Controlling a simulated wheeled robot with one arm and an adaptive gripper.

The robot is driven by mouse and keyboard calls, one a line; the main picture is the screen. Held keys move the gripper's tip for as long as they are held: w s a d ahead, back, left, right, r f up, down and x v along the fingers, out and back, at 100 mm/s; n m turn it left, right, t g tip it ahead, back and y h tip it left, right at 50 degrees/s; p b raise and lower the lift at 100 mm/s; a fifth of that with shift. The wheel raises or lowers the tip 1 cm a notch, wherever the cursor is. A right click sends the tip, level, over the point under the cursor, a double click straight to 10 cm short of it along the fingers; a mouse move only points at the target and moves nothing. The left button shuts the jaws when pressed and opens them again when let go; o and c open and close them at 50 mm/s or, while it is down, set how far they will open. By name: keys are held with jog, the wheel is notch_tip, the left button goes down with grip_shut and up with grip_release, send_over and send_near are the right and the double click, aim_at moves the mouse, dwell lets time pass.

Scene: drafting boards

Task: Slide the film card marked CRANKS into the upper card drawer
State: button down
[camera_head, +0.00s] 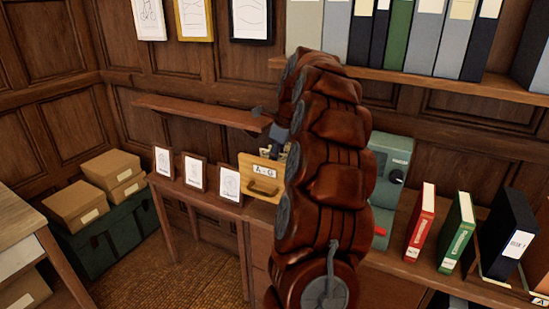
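A light wooden card drawer (262,188), labelled A-G and fitted with a dark handle, shows its front on the desk just left of my arm. My brown segmented arm hides its right side and whatever stands behind. My gripper (278,133) shows only as small grey parts at the arm's left edge, just above the drawer. Its fingertips are too small and covered to tell open from shut, or whether it holds anything. I cannot make out a film card marked CRANKS. A second card drawer is not visible either.
A small shelf (200,112) juts from the wall left of my gripper. Framed drawings (193,172) stand on the desk left of the drawer. A green-grey machine (391,160), red binder (421,222), green binder (456,232) and black binder (508,235) stand at right.

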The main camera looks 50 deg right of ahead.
jog(key=shift+f+b, duration=0.3)
jog(key=shift+f, duration=0.35)
jog(key=c, duration=1.2)
grip_release()
jog(key=shift+r, duration=0.1)
jog(key=shift+v, duration=5.9)
jog(key=shift+s+d, duration=0.1)
